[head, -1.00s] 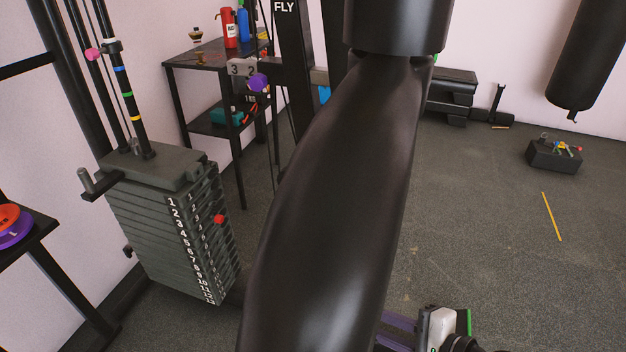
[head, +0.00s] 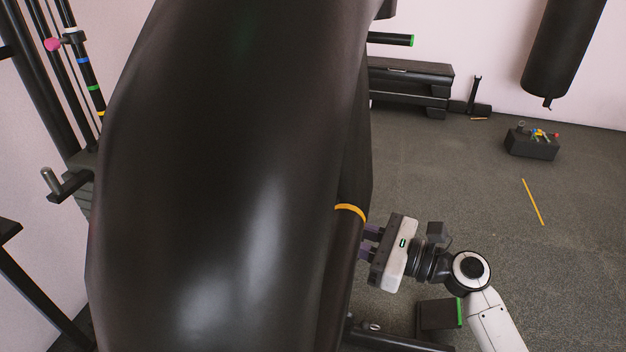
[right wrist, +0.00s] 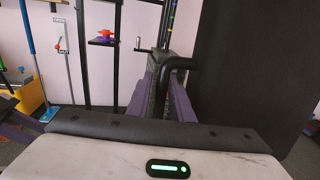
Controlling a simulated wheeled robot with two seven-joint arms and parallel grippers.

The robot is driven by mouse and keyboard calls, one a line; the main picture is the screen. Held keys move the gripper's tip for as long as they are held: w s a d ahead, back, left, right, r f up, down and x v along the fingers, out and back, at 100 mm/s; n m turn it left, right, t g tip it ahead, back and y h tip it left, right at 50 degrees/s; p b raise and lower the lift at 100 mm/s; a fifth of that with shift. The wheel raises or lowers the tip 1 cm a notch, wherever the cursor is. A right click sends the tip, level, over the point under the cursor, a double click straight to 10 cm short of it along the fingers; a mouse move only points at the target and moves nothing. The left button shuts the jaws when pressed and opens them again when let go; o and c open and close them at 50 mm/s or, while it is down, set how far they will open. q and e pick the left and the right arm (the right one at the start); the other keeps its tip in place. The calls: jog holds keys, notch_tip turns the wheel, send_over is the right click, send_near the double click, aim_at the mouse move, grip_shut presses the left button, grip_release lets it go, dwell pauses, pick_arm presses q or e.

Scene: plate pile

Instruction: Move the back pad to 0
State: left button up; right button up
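A large black pad (head: 220,180), which looks like the back pad, fills the left and middle of the head view. A dark panel, perhaps the same pad, fills the right of the right wrist view. My right gripper (head: 367,242) comes in from the lower right beside the pad's edge, next to a black post with a yellow band (head: 350,209). In the right wrist view its purple fingers (right wrist: 160,95) stand apart, with a black bent handle (right wrist: 178,68) just beyond them; contact cannot be told. My left gripper is not in view.
The weight stack is mostly hidden behind the pad; a metal-tipped handle (head: 62,184) shows at the left. A black bench (head: 412,85) stands at the back wall. A punching bag (head: 563,50) hangs at the right, near a black box (head: 531,143).

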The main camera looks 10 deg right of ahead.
jog(key=shift+x, duration=1.2)
grip_shut()
jog(key=shift+a, duration=0.1)
